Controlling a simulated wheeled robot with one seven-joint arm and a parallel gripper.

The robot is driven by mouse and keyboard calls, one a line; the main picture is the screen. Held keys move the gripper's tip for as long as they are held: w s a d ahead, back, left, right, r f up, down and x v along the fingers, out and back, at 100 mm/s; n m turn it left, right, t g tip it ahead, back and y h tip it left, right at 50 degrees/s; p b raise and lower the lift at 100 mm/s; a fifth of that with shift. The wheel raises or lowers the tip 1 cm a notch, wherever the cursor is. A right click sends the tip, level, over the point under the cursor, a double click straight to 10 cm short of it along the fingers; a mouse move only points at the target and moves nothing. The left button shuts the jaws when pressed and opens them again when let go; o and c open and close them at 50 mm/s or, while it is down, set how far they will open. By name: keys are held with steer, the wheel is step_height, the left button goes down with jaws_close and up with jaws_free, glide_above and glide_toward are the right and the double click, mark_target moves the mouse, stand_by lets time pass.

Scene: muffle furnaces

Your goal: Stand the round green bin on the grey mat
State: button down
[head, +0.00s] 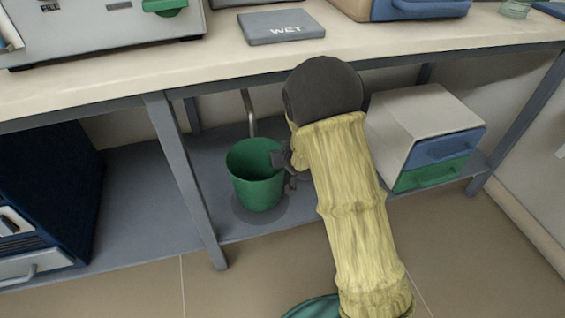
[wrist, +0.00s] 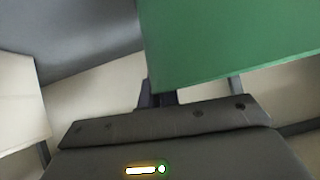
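The round green bin (head: 256,178) is upright at the lower shelf under the bench, in the head view. A round darker grey mat (head: 275,216) shows beneath it on the shelf. I cannot tell whether the bin's base touches the mat or hangs just above it. My gripper (head: 282,160) is at the bin's right rim, with one finger inside the wall and the other outside; it looks shut on the rim. The bin's green wall (wrist: 230,45) fills the upper right of the wrist view, and the fingertips are mostly hidden there.
A bench leg (head: 185,180) stands left of the bin. A drawer box (head: 418,115) with blue and green fronts is to the right of my arm. The worktop (head: 230,62) is above, with a grey WET slab (head: 281,26). A dark blue unit (head: 45,190) is left.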

step_height(320, 180, down, 3)
steer(key=shift+f+b, duration=0.2)
steer(key=shift+b, duration=0.7)
steer(key=shift+r, duration=0.1)
steer(key=c, duration=2)
jaws_free()
steer(key=shift+c, duration=0.2)
steer(key=o, duration=0.4)
steer(key=shift+s+r, duration=0.15)
steer(key=p+v, duration=0.5)
steer(key=v, duration=0.6)
steer(key=shift+s+r+p, duration=0.15)
steer(key=shift+s+p, duration=0.1)
steer(key=shift+p, duration=0.15)
